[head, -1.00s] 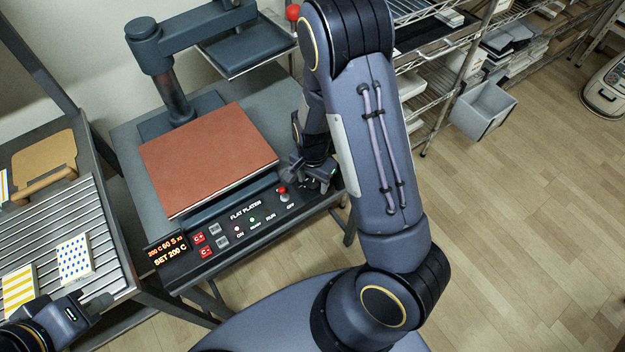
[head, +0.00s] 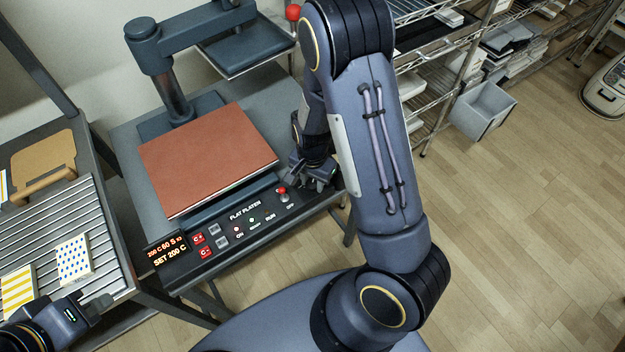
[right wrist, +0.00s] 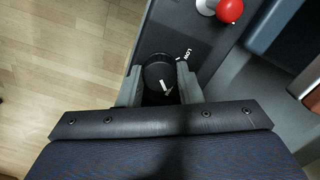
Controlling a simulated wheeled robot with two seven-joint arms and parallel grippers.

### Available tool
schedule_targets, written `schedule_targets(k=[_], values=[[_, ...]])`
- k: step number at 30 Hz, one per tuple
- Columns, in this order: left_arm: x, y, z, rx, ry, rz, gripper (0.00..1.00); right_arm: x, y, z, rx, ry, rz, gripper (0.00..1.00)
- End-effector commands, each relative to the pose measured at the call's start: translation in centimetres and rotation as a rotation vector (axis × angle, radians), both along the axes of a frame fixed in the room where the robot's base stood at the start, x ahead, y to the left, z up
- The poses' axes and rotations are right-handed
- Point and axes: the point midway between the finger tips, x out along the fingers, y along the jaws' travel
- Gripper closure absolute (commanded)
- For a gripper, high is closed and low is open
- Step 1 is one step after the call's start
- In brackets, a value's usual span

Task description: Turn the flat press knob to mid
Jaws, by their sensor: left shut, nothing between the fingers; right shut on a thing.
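The flat press (head: 205,165) has a brown-red pad and a dark front control panel (head: 215,238). Its black round knob (right wrist: 157,68) shows in the right wrist view, with a white pointer mark on the near part and the word LOW beside it. My right gripper (right wrist: 159,75) is shut on the knob, one finger on each side. In the head view my right gripper (head: 318,180) is at the panel's right end and hides the knob. My left gripper (head: 102,303) is shut and empty at the lower left.
A red-tipped lever (head: 282,192) stands on the panel beside my right gripper; it also shows in the right wrist view (right wrist: 229,10). A slatted rack (head: 45,225) at the left bears a blue-dotted card (head: 74,259) and a yellow-striped one (head: 18,290). Open floor lies to the right.

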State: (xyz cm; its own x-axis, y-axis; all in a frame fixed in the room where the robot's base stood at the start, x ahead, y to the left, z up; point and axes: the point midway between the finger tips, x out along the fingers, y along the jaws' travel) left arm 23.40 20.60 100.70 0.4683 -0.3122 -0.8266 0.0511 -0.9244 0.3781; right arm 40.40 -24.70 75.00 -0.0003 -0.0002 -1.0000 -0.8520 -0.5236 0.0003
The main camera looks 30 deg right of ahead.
Motion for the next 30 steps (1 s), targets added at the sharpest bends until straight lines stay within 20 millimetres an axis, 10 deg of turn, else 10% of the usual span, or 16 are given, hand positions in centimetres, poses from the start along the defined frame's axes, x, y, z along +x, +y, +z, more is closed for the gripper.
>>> schedule_targets(k=[30], values=[[0.0, 0.0, -2.5, 0.0, 0.0, 0.0, 1.0, 0.1, 0.0, 0.0, 0.0, -0.001, 0.742, 0.91]])
